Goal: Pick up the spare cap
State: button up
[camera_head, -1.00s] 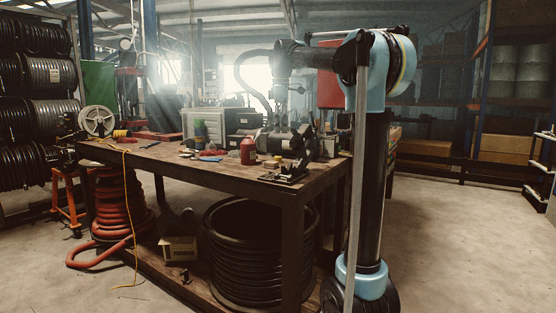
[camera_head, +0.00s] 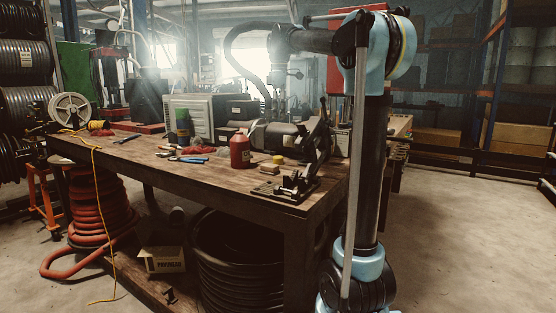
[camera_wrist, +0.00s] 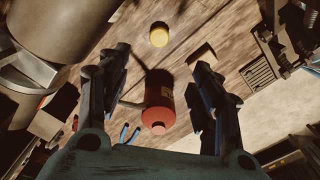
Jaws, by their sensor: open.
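A small round yellow cap (camera_head: 278,159), which looks like the spare cap, is on the wooden workbench (camera_head: 120,152), to the right of a red bottle (camera_head: 240,150). In the wrist view the cap (camera_wrist: 159,35) shows near the top middle, beyond the red bottle (camera_wrist: 160,98). My gripper (camera_wrist: 162,58) is open and empty, its two dark fingers spread on either side of the bottle in that view. It hangs above the bench, apart from the cap. In the head view the gripper is small and dark, and its fingertips are hard to make out.
A black clamp-like tool (camera_head: 290,188) stands near the bench's front right corner, with a small block (camera_head: 268,169) beside the cap. Blue-handled pliers (camera_head: 188,159) lie left of the bottle. A large cylindrical machine (camera_head: 275,135) stands behind. Floor at the right is clear.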

aim_at(278, 160)
notch_tip(278, 160, down, 17)
jog(key=shift+w+r, duration=0.1)
dwell(0.7)
jog(key=c, duration=1.1)
